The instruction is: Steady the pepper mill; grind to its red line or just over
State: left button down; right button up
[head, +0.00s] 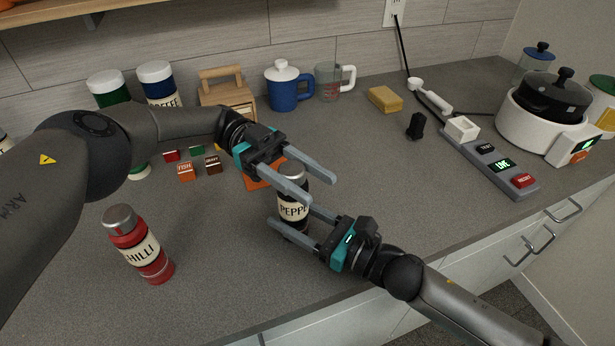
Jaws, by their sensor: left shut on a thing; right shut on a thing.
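The pepper mill (292,212), dark with a cream label reading "PEPPE", stands about upright on the grey counter. My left gripper (321,193) comes in from the upper left and is shut on the mill's upper part, one finger on each side. My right gripper (291,215) comes in from the lower right and is shut on the mill's lower body. The fingers hide much of the mill's top and base. I cannot make out a red line or any ground pepper.
Small labelled boxes (186,171) and an orange item (262,181) lie behind. A blue mug (284,88), sponge (385,99), button panel (500,172) and pot (553,97) stand farther back.

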pick_arm(q)
jog(key=shift+f, duration=0.1)
jog(key=shift+c, duration=1.5)
grip_release()
notch_tip(320, 180, up, 10)
